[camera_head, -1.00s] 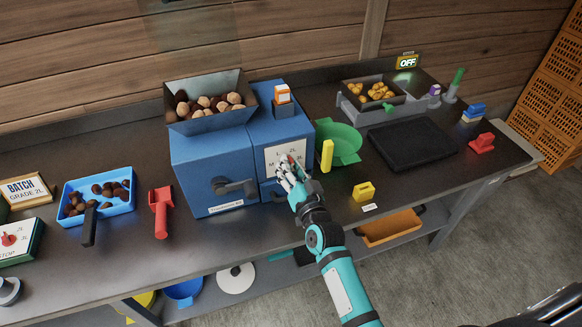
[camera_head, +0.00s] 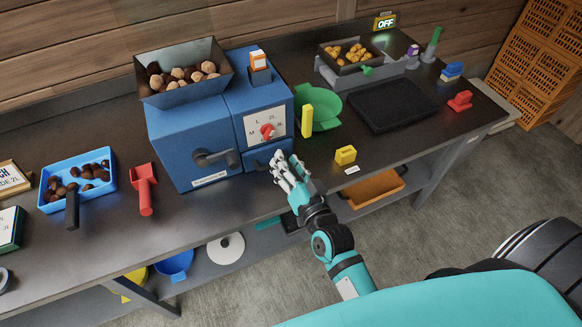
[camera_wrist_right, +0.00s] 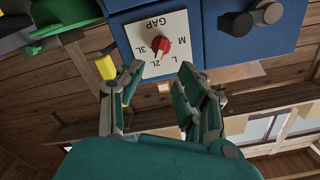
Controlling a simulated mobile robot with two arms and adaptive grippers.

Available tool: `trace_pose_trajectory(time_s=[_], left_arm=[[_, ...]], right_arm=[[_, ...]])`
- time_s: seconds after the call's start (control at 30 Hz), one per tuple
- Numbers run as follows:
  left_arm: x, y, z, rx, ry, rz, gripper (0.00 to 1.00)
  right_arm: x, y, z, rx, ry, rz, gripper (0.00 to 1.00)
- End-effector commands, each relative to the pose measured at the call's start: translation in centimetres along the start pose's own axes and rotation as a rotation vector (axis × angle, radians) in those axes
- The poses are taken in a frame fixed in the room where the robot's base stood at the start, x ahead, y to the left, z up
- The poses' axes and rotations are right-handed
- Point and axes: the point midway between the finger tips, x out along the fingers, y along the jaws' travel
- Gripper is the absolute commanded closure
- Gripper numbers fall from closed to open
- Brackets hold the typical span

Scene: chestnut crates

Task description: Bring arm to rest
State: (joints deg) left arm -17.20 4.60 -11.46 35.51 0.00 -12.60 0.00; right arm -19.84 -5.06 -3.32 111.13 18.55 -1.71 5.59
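My right gripper (camera_head: 287,172) is in front of the blue machine (camera_head: 190,140), a little below its dial plate. In the right wrist view its fingers (camera_wrist_right: 160,82) are apart with nothing between them. The red dial knob (camera_head: 267,131) stands clear of the fingers on its white plate. It also shows in the right wrist view (camera_wrist_right: 160,46), beyond the fingertips, with markings such as GAP and 2L around it. My left gripper is not in view.
The bench (camera_head: 225,215) carries a blue tray of chestnuts (camera_head: 110,163), a red scoop (camera_head: 143,185), a green bowl (camera_head: 326,112), a yellow block (camera_head: 345,155) and a black tray (camera_head: 392,103). Open floor (camera_head: 430,215) lies in front of the bench.

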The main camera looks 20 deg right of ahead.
Motion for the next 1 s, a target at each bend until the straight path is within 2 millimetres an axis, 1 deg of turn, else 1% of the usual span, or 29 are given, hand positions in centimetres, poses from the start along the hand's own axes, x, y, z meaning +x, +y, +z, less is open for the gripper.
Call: trace_pose_trajectory(time_s=[0.03, 0.1, 0.2, 0.77, 0.87, 0.97, 1.0], left_arm=[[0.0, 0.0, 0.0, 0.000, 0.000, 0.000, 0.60], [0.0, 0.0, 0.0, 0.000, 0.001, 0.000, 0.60], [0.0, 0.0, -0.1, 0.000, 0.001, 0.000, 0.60], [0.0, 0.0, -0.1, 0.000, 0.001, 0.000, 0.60], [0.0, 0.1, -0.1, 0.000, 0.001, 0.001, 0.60], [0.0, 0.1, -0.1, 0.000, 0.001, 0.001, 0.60], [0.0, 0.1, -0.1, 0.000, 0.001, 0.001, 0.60]], right_arm=[[-0.7, 0.1, 0.1, 0.000, -0.001, 0.001, 0.63], [-1.4, 0.0, 0.0, 0.000, 0.000, 0.000, 0.63], [-1.8, 0.0, 0.0, 0.000, 0.000, 0.000, 0.63], [-1.9, 0.0, 0.0, -0.003, -0.006, -0.001, 0.63], [-2.2, -0.2, 0.7, -0.030, -0.062, -0.003, 0.63], [-3.2, -0.3, 2.2, -0.094, -0.197, -0.005, 0.63], [-3.9, -0.3, 3.1, -0.128, -0.270, -0.003, 0.63]])
